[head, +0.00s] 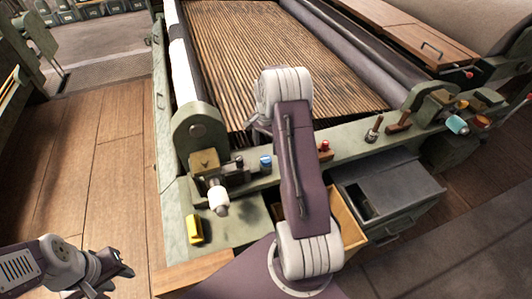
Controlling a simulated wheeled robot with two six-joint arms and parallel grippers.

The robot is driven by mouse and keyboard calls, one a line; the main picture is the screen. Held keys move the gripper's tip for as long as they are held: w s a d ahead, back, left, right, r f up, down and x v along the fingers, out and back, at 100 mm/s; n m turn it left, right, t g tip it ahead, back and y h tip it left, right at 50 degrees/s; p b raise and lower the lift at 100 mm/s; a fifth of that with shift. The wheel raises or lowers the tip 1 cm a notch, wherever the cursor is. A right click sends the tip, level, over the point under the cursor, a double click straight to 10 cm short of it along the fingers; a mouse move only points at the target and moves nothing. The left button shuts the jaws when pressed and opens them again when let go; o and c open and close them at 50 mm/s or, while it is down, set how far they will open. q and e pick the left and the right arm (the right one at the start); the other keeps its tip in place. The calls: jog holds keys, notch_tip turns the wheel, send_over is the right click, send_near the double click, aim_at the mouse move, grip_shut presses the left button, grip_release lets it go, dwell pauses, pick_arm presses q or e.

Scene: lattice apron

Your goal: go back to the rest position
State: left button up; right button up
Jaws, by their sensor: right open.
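My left gripper (122,271) is at the lower left, above the wooden floor, with its dark fingers pointing right. I see nothing held in it, but I cannot tell how far its jaws are apart. My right arm rises from the bottom middle and reaches over the front of the machine. My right gripper (258,124) is mostly hidden behind its pale wrist, near the front edge of the slatted bed. It is open.
The green machine frame (175,215) carries a slatted bed (270,45), rollers and several knobs. A yellow block (194,229) lies on its front left. A grey drawer unit (385,190) stands right of my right arm. The wooden floor (105,150) at left is clear.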

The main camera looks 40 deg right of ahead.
jog(key=shift+r, duration=0.65)
jog(key=a+r+n+t, duration=0.1)
jog(key=a+r+n, duration=0.3)
jog(key=a+r, duration=0.7)
jog(key=s+a+f+n, duration=0.3)
jog(key=s+a+n, duration=0.1)
jog(key=s, duration=0.4)
jog(key=s+a+f+n, duration=0.2)
jog(key=s+a+n, duration=0.3)
jog(key=s, duration=0.3)
jog(key=shift+s+a+f+n, duration=0.3)
jog(key=shift+s+a+f, duration=0.1)
jog(key=shift+a, duration=0.1)
